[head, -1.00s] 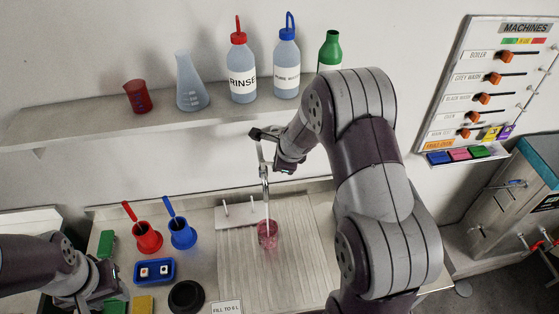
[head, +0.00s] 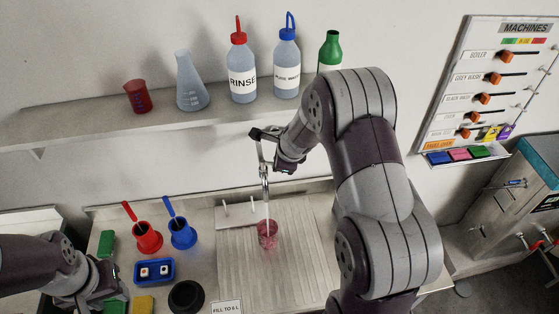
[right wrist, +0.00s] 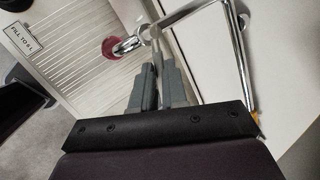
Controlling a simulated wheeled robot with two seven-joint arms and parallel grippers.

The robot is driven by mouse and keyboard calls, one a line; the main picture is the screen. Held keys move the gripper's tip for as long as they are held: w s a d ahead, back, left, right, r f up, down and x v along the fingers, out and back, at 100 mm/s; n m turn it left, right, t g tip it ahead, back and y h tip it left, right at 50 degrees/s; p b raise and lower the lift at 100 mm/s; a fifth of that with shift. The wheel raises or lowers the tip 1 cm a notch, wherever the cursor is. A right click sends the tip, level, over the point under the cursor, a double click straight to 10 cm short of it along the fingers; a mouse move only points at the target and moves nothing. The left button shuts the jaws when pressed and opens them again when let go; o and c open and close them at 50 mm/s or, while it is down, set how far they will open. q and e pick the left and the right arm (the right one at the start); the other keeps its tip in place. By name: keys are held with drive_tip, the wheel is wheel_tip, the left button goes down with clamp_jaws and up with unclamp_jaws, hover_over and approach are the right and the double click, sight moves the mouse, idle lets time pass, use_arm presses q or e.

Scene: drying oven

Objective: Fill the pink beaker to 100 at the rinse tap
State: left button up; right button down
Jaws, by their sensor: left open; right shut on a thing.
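The pink beaker (head: 267,236) stands upright on the ribbed drainboard, under the spout of the rinse tap (head: 264,178). A thin pale stream runs from the spout into the beaker. In the right wrist view the beaker (right wrist: 112,47) shows partly behind the chrome tap (right wrist: 131,44). My right gripper (right wrist: 153,62) is shut on the tap's lever, above the beaker; in the head view it is mostly hidden by its own arm. The beaker's liquid level is too small to read. My left gripper (head: 92,296) is low at the left, open, away from the beaker.
A sign reading "FILL TO 5 L" (head: 227,307) lies at the drainboard's (head: 300,270) front. Red (head: 147,238) and blue (head: 182,234) cups, a blue tray (head: 154,271) and a black round thing (head: 187,296) stand left. A shelf (head: 80,118) with bottles runs above.

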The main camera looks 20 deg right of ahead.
drive_tip(key=shift+w+d+f+n+y+b, duration=0.25)
drive_tip(key=shift+w+d+n+y+b, duration=0.2)
drive_tip(key=shift+n+b, duration=0.6)
drive_tip(key=shift+w+r+n+y, duration=0.2)
drive_tip(key=shift+n+y, duration=0.15)
drive_tip(key=shift+n, duration=0.2)
drive_tip(key=shift+r, duration=0.15)
drive_tip(key=c, duration=1.1)
unclamp_jaws()
drive_tip(key=shift+s, duration=0.1)
